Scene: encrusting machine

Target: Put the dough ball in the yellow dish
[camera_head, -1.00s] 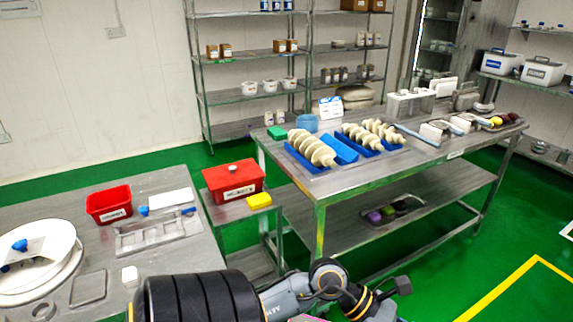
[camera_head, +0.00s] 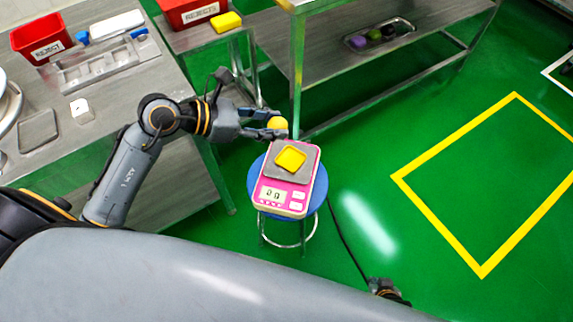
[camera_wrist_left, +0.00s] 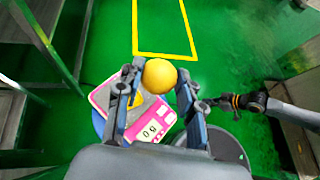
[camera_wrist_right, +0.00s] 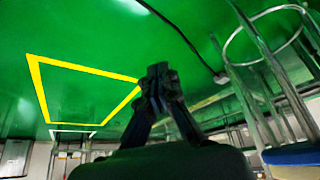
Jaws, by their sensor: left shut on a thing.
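The dough ball (camera_head: 278,123) is a round yellow-orange ball. My left gripper (camera_head: 273,127) is shut on it, and the left wrist view shows the ball (camera_wrist_left: 159,76) between the two fingertips. The yellow dish (camera_head: 290,159) is a small square dish on the grey plate of a pink scale (camera_head: 286,196). The ball is just beyond the dish in the head view, apart from it. In the left wrist view the dish (camera_wrist_left: 135,101) is partly hidden by a finger. My right gripper (camera_wrist_right: 160,75) is low over the floor, its fingers together and empty.
The scale rests on a blue round stool (camera_head: 257,185) with metal legs. A steel table (camera_head: 100,120) with a red bin (camera_head: 40,39) stands left. A small stand holds another red bin and a yellow block (camera_head: 226,21). The green floor right is open.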

